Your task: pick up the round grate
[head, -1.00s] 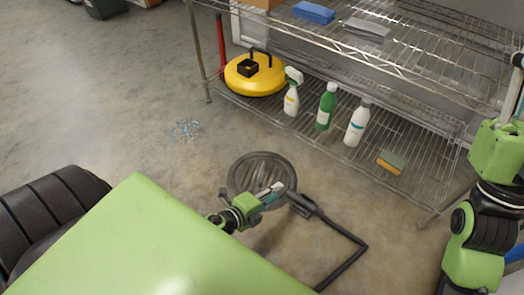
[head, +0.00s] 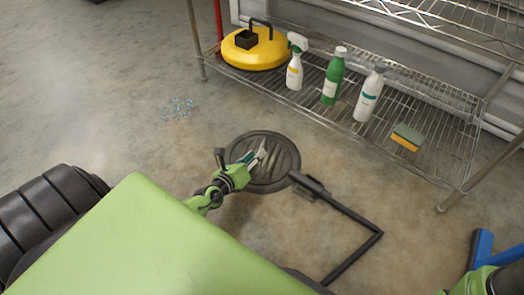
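The round grate (head: 284,158) is a dark, slatted disc with a raised rim, lying on the concrete floor in the middle of the head view. My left gripper (head: 258,153) comes in from the lower left and is over the left half of the grate, hiding part of it. Its fingers look parted with nothing between them. I cannot tell whether they touch the grate. My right gripper is not in view; only part of my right arm shows at the lower right corner.
A dark angled bar (head: 345,210) lies on the floor right of the grate. A wire shelf (head: 440,160) behind holds a yellow round device (head: 262,55), several bottles and a sponge (head: 407,137). A blue object (head: 482,246) is at the lower right. Bluish bits (head: 178,108) lie on open floor left.

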